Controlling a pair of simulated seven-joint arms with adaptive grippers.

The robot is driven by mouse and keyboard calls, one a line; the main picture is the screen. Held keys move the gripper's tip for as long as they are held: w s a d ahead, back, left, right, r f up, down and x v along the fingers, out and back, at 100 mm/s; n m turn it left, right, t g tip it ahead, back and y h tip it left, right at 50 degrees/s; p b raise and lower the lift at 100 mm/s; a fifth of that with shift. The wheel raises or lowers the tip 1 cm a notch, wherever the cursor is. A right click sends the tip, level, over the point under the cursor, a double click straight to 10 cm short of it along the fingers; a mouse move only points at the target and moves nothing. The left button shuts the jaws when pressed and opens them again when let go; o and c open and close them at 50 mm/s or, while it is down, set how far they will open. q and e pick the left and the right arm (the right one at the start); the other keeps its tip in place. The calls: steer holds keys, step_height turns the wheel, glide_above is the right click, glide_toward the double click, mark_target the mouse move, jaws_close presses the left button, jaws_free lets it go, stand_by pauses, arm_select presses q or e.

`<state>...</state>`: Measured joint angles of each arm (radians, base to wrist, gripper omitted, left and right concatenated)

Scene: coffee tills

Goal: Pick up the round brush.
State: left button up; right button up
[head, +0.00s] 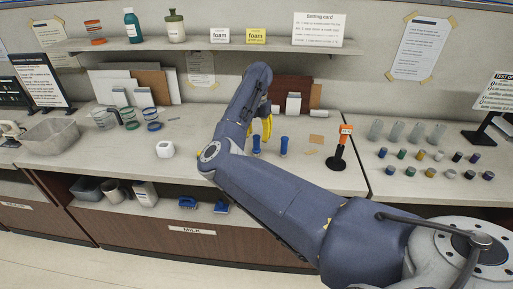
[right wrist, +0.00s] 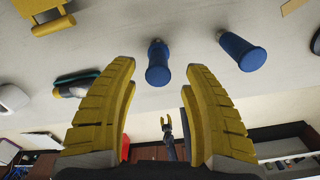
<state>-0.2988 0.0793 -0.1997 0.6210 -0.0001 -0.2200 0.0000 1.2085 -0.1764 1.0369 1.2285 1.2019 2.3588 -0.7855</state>
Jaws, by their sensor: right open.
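My right gripper (head: 265,128) is open and empty above the counter, mostly behind my own arm in the head view. In the right wrist view its two yellow fingers (right wrist: 165,100) stand wide apart. Two upright blue handle-like cylinders, a left one (head: 256,146) and a right one (head: 284,146), stand on the counter close to the gripper. They also show beyond the fingertips in the right wrist view, one (right wrist: 157,63) and the other (right wrist: 243,52), apart from the fingers. I cannot tell which thing is the round brush.
A dark, teal-edged object (right wrist: 75,83) lies near the counter edge. Blue brush-like items (head: 187,203) sit on the lower shelf.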

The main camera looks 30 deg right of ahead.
mark_target(257, 144)
steer(key=shift+a+f, duration=0.1)
steer(key=shift+f, duration=2.6)
steer(key=shift+o, duration=0.2)
jaws_close()
